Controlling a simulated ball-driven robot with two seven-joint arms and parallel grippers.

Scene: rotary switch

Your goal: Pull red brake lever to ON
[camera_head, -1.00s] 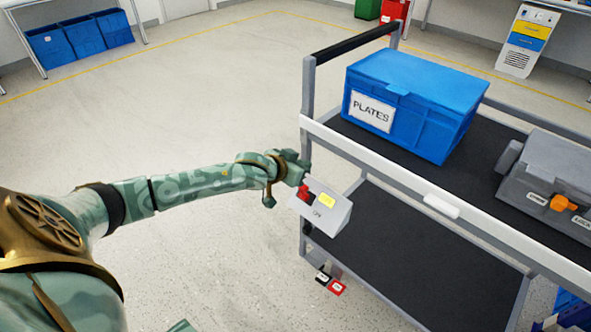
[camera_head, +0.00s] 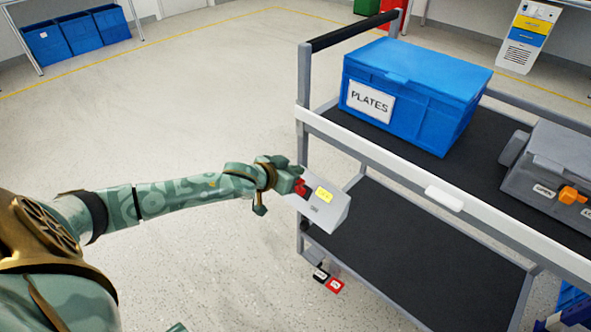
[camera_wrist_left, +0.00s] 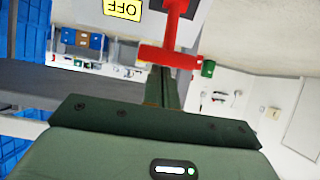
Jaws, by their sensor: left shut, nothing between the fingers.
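A red lever (camera_head: 301,187) with a crossbar handle sits on a grey box (camera_head: 327,212) fixed to the near left side of the cart. A yellow label (camera_head: 323,194) is on the box; in the left wrist view the yellow label (camera_wrist_left: 123,9) reads OFF. My left gripper (camera_head: 292,178) is at the lever, partly covering it. In the left wrist view the lever's red crossbar (camera_wrist_left: 169,56) lies across the far end of my left gripper's shut fingers (camera_wrist_left: 160,85); contact is unclear. Nothing is between the fingers. My right gripper is not in view.
Open floor (camera_head: 180,110) lies left of the cart.

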